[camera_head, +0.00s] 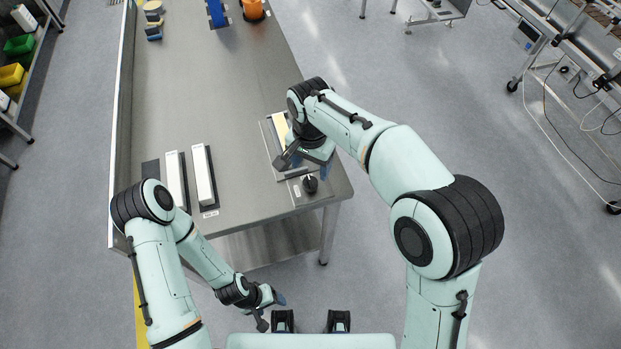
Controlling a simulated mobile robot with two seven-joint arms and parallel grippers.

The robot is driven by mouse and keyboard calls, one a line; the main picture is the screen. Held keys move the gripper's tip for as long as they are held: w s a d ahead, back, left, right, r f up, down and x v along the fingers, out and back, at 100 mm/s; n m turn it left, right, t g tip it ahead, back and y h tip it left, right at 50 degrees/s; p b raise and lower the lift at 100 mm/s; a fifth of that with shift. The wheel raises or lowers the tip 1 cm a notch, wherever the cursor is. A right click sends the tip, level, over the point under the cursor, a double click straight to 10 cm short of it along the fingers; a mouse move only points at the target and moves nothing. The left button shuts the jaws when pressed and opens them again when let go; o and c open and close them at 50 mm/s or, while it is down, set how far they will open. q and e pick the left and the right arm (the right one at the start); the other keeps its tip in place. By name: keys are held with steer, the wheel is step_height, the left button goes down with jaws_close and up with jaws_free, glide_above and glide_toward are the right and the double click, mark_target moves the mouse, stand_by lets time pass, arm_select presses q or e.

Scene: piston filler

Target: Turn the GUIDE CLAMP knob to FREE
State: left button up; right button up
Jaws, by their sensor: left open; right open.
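A small black knob (310,185) with a light mark on top sits near the front right corner of the metal table. A small white label lies just left of it, too small to read. My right gripper (304,167) is open, just behind the knob and over a flat plate (269,135) with a yellowish strip. I cannot tell whether a finger touches the knob. My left gripper (272,312) is open and empty, low in front of the table and away from the knob.
Two long white blocks on dark bases, left (176,180) and right (203,175), stand at the table's front left. Blue (217,13) and orange (253,10) items stand at the back. The table's middle is clear.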

mark_target(310, 182)
steer(key=f, duration=0.8)
steer(key=shift+w+b, duration=0.2)
steer(key=shift+b, duration=0.1)
steer(key=c, duration=1.1)
